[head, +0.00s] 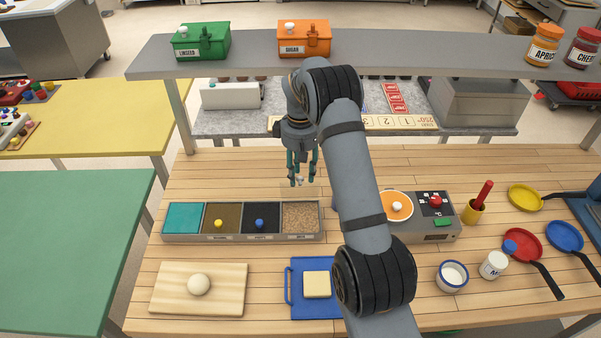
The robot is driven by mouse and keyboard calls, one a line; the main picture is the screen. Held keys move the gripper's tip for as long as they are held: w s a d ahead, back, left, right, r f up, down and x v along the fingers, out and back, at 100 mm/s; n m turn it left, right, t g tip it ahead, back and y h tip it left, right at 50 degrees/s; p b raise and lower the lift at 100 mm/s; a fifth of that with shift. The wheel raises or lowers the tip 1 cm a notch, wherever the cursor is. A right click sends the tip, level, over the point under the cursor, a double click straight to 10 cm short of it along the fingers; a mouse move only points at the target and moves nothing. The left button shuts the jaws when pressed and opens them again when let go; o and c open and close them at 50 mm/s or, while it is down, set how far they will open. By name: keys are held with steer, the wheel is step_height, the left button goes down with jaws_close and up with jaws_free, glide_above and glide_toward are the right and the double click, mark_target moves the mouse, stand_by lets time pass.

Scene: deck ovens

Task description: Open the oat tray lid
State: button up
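A grey compartment tray (240,240) stands on the wooden bench, left of my arm. Its rightmost compartment holds speckled tan oats (300,217), with a label too small to read on the front. No knob shows over the oats. A faint, see-through pane (300,194) seems to stand up at the rear edge of that compartment. My gripper (299,181) points down just behind and above this edge, with a small pale piece at its fingertips. I cannot tell whether the fingers are shut on it.
Neighbouring compartments have a yellow knob (219,224) and a blue knob (260,224). A board with a dough ball (199,284) and a blue board (301,301) lie in front. A grey scale-like device (440,228) is right of my arm. A shelf (230,66) crosses overhead behind.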

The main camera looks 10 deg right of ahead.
step_height(320, 180, up, 12)
stand_by(0.6)
steer(key=shift+c, duration=0.3)
